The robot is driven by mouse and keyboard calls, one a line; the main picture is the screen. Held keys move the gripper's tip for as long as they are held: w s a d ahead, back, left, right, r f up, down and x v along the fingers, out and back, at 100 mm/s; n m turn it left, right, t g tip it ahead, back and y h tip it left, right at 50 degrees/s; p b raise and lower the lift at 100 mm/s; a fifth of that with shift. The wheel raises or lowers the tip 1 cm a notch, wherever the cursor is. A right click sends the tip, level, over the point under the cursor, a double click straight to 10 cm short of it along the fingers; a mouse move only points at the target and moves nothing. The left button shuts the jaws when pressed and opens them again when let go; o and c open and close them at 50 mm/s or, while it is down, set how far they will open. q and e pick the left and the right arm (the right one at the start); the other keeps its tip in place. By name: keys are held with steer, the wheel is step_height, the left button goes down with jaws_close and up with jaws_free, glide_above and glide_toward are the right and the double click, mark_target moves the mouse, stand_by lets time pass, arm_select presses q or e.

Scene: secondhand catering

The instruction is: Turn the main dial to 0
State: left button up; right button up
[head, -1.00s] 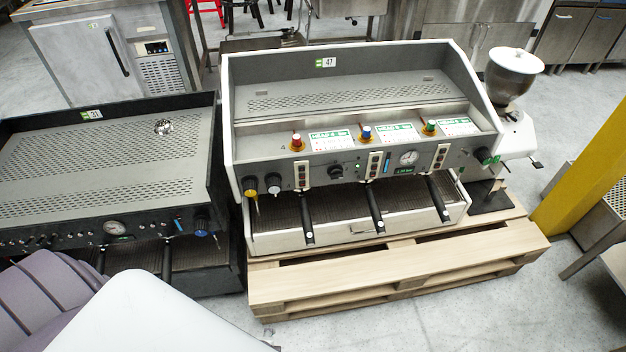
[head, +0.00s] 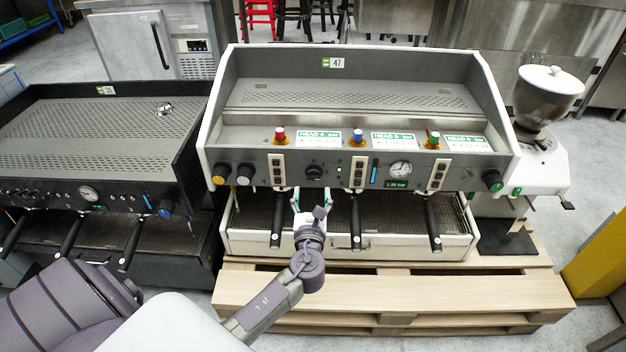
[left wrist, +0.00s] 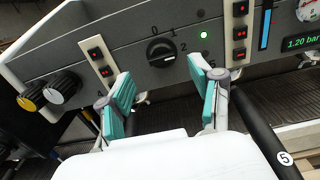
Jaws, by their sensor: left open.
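The main dial (head: 315,172) is a round black knob on the grey front panel of the white-sided coffee machine (head: 360,70). In the left wrist view the dial (left wrist: 161,52) has the marks 0, 1 and 2 around its top and right; I cannot tell surely which one its handle points to. My left gripper (head: 312,199) is just below and in front of the dial. In the left wrist view its two teal-padded fingers (left wrist: 162,86) are spread apart and empty, below the dial on either side, not touching it. My right gripper is not in view.
Red-lit switch strips (head: 277,170) flank the dial, with a lit green lamp (left wrist: 204,35) to its right. Portafilter handles (head: 276,222) stick out below. The machine stands on a wooden pallet (head: 400,290).

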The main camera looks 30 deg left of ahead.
mark_target(313, 178)
arm_select(q)
steer(key=x, duration=0.6)
steer(key=shift+w+b, duration=0.25)
steer(key=shift+b, duration=0.05)
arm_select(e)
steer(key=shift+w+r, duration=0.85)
arm_select(q)
steer(key=c, duration=1.1)
steer(key=shift+c, duration=0.2)
